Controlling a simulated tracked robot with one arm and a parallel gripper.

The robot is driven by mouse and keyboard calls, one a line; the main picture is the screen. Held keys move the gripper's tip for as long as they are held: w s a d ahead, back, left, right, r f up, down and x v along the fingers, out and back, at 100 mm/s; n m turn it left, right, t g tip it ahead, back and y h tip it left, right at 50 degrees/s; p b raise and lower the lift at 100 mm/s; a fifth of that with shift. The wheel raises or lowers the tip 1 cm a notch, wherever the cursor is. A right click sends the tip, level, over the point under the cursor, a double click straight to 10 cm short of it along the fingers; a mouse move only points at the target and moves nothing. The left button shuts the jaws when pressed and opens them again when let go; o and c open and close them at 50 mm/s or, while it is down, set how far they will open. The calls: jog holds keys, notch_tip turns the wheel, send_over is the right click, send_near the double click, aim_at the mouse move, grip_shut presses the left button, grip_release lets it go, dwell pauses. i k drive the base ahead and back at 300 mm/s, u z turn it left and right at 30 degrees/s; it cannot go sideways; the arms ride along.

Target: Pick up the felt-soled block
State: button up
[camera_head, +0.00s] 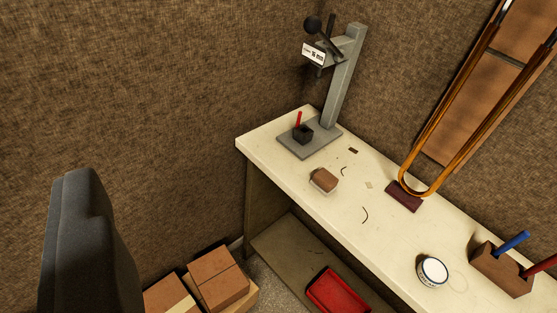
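A small brown block with a pale underside (323,180), which looks like the felt-soled block, lies on the cream workbench (395,250) near its front edge. It is just in front of the grey stand's base. A large dark grey shape (88,245) rises close to the camera at the lower left. It looks like part of my gripper, well apart from the block. No second finger shows, so I cannot tell whether the gripper is open or shut. Nothing is seen held.
A grey stand (345,80) with a small black cup (303,134) on its base is behind the block. A round white tin (432,270) and brown tool holder (500,270) stand nearer.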

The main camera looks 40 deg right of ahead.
aim_at(324, 182)
jog(key=z, duration=0.15)
jog(key=i, duration=0.9)
jog(key=z, duration=0.75)
